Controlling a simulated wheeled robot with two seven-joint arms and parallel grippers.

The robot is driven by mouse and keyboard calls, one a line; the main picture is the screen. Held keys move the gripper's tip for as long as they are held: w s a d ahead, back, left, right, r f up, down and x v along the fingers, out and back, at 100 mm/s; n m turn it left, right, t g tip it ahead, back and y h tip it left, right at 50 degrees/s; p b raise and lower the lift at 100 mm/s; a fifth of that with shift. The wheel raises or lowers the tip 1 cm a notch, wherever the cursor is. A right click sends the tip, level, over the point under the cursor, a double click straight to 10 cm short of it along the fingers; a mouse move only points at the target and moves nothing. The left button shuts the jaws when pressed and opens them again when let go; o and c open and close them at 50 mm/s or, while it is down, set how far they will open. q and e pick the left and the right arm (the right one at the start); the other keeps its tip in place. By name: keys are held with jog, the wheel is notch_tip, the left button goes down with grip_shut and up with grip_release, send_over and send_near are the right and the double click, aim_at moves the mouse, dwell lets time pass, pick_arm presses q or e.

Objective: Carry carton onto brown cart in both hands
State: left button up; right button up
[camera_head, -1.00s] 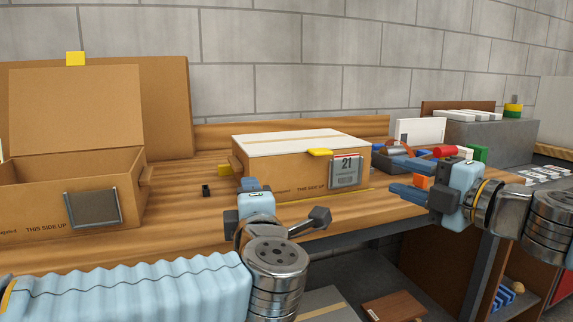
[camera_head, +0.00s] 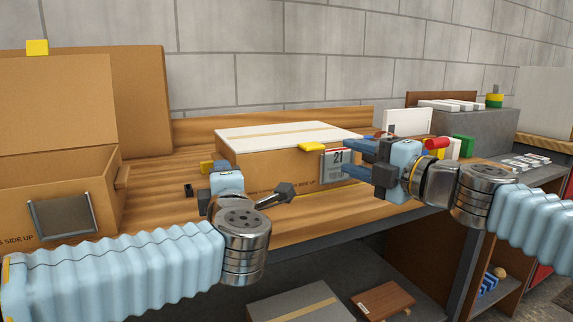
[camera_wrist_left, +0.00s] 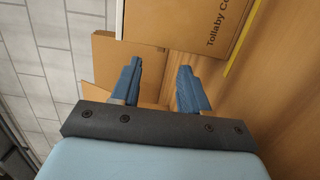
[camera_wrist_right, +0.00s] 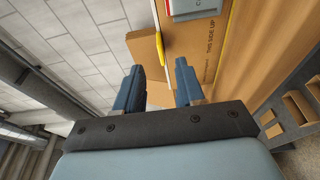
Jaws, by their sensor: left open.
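The carton (camera_head: 265,163) is a closed tan box with a white top, a yellow tab and a grey label reading 21. It rests on the wooden bench top (camera_head: 165,215). My left gripper (camera_head: 222,169) is open in front of the carton's left end; its spread fingers show in the left wrist view (camera_wrist_left: 158,85), with the carton's printed face (camera_wrist_left: 212,22) above them. My right gripper (camera_head: 360,158) is open by the carton's right end and partly hides it. Its fingers are apart and empty in the right wrist view (camera_wrist_right: 157,88). I cannot make out a brown cart.
An open cardboard box (camera_head: 60,200) stands at the left, with a large brown panel (camera_head: 140,90) behind it. Coloured items, including a green block (camera_head: 463,147), lie right of the carton. A grey block (camera_head: 480,130) stands at the back right. Shelves lie below the bench.

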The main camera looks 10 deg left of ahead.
aim_at(322, 148)
pick_arm(q)
jog(key=x, duration=0.9)
pick_arm(e)
jog(key=x, duration=0.9)
pick_arm(q)
jog(key=c, duration=0.7)
pick_arm(e)
jog(key=c, duration=0.7)
pick_arm(q)
grip_shut()
pick_arm(e)
grip_shut()
